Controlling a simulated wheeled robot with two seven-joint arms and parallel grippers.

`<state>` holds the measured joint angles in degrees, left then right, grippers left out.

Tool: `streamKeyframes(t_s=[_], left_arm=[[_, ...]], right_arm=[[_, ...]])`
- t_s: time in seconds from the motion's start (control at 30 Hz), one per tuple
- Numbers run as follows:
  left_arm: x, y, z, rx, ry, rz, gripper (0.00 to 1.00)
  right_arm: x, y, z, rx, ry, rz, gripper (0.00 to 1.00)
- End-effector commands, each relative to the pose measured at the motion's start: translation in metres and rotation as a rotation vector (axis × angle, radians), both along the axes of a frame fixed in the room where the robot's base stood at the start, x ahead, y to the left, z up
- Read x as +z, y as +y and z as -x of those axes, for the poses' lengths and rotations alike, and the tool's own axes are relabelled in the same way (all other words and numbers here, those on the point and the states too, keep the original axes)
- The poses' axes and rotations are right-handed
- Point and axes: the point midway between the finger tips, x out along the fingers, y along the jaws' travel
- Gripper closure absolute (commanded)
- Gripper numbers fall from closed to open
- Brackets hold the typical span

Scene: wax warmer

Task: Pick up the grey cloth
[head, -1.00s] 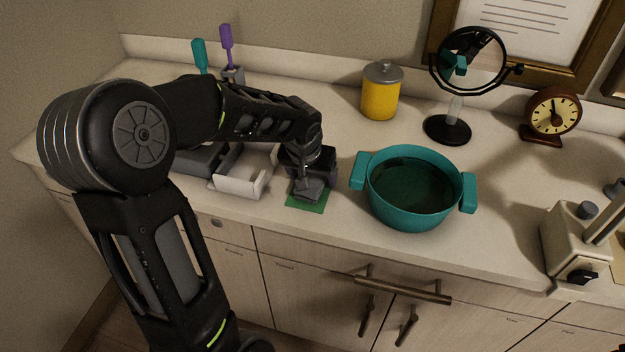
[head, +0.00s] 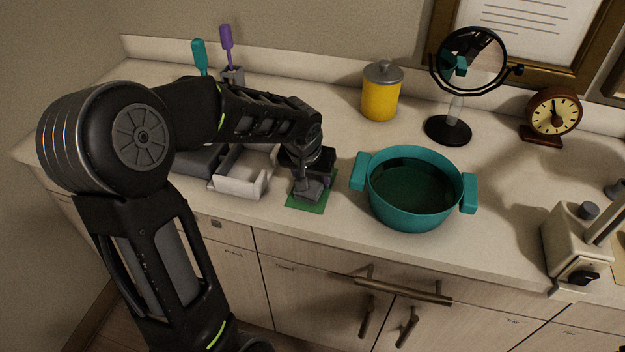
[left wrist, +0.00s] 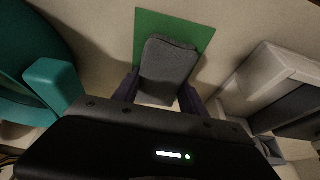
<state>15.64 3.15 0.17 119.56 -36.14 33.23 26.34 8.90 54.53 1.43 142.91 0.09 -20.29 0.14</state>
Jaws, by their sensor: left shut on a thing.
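The grey cloth (left wrist: 168,62) is a small folded pad, seen between the two fingers of my left gripper (left wrist: 160,97) in the left wrist view. The left gripper is shut on it. In the head view the cloth (head: 309,190) shows just below my left gripper (head: 308,178), over the green mat (head: 318,203). The green mat (left wrist: 205,35) shows behind the cloth in the left wrist view. I cannot tell whether the cloth still touches the mat. My right gripper is not in view.
A teal pot (head: 412,215) with dark contents stands right of the mat. A white tray (head: 238,188) is close on the left. A yellow jar (head: 380,95), a round mirror (head: 468,60) and a clock (head: 553,112) stand farther back. The counter's front edge is near.

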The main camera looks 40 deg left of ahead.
Motion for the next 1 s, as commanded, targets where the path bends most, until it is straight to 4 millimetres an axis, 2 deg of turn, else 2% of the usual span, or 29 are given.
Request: streamKeyframes(t_s=[0.27, 0.4, 0.43, 0.57, 0.8, 1.0], left_arm=[[0.001, 0.000, 0.000, 0.000, 0.000, 0.000, 0.90], [0.007, 0.000, 0.000, 0.000, 0.001, 0.000, 0.90], [0.008, 0.000, 0.000, 0.001, -0.002, 0.000, 0.90], [0.028, 0.001, -0.001, 0.001, -0.006, -0.002, 0.90], [0.077, 0.000, -0.001, 0.001, -0.006, -0.001, 0.90], [0.101, 0.000, 0.000, -0.001, -0.002, -0.001, 0.90]], right_arm=[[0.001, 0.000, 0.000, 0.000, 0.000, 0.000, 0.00], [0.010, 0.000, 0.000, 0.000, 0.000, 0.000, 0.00], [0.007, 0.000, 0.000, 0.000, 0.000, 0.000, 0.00], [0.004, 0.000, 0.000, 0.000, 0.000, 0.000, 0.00], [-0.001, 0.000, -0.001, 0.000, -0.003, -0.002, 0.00], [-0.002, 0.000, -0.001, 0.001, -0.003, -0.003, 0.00]])
